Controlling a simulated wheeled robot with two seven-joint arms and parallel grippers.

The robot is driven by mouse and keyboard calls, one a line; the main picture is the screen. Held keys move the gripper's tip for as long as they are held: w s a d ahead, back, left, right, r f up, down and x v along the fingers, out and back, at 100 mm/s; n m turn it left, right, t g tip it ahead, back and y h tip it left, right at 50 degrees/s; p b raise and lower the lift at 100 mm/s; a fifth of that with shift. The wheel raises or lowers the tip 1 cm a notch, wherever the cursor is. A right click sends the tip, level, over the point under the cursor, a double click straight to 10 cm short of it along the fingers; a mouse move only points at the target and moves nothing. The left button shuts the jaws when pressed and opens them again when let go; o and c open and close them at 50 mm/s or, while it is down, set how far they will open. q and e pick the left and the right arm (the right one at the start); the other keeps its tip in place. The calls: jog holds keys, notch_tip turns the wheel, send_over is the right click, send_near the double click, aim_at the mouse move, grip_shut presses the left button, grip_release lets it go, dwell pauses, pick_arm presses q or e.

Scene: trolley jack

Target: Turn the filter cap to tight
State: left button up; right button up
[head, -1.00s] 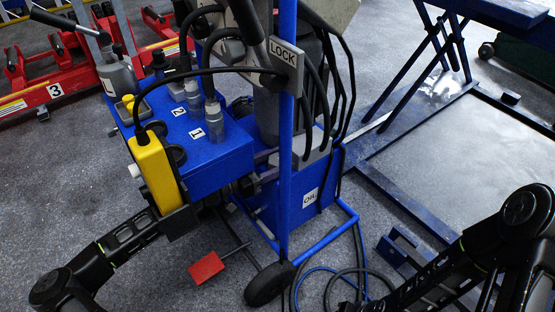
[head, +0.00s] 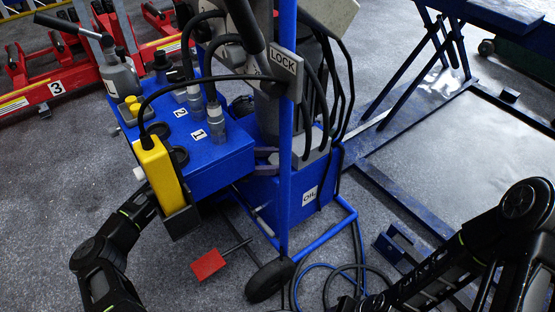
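The blue power unit (head: 215,160) stands in the middle of the head view. I cannot pick out the filter cap for sure; a dark round ribbed part (head: 241,106) shows beside the grey cylinder, partly hidden by hoses. My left arm comes in from the left and passes behind the yellow pendant. Grey finger-like parts at the box's right side look like my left gripper (head: 266,160); the box hides most of it, and its grasp is unclear. My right arm crosses the lower right, and its gripper is not visible.
The yellow pendant (head: 158,172) hangs at the unit's front corner. A blue post with a LOCK sign (head: 284,60) stands in front of the hoses. A red pedal (head: 208,265) and wheel (head: 269,281) are low down. Red jacks (head: 20,90) stand behind left.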

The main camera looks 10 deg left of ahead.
dwell(0.3)
pick_arm(q)
jog(key=o, duration=1.1)
jog(key=shift+s+t, duration=0.1)
jog(key=shift+t, duration=0.2)
